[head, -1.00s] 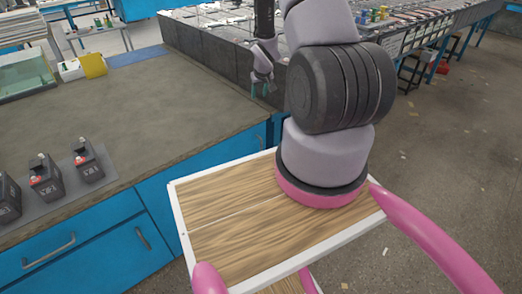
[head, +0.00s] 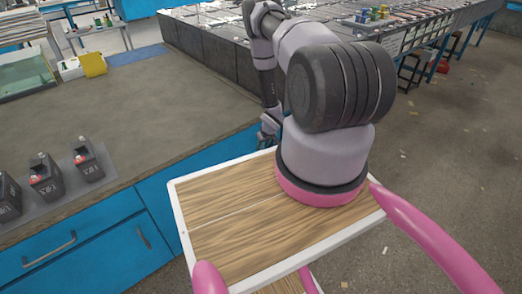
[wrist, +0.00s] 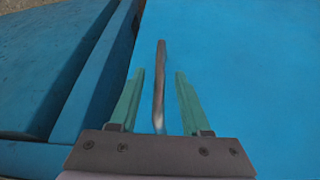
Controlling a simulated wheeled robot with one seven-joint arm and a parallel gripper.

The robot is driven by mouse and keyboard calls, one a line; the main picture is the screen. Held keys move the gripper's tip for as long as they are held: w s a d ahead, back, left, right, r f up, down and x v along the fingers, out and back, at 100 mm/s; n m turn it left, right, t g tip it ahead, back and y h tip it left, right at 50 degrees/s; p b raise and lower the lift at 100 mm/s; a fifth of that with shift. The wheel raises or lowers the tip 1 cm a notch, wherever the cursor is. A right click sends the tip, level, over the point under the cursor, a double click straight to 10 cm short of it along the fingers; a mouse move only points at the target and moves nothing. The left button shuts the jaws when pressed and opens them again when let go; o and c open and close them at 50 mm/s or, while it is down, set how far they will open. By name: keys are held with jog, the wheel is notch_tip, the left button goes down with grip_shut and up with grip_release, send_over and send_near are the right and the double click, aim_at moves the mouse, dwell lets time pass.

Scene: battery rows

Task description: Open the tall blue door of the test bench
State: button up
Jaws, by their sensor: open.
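The tall blue door fills much of the wrist view (wrist: 245,70) as a flat blue panel. Its slim metal bar handle (wrist: 160,85) stands upright in the middle of that view. My gripper (wrist: 159,72) is open, with one teal finger on each side of the handle. I see no finger touching the bar, and I cannot tell how far the fingertips reach past it. In the head view my gripper (head: 269,128) hangs low beside the blue bench front, partly hidden by my arm. The door looks shut.
The grey benchtop (head: 150,110) carries several black batteries (head: 45,177) at left. A lower blue cupboard door (head: 150,225) and a drawer (head: 70,225) are in the bench front. Open floor (head: 440,180) lies at right. Blue edges (wrist: 70,75) border the door in the wrist view.

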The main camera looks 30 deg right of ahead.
jog(key=shift+x, duration=1.85)
grip_shut()
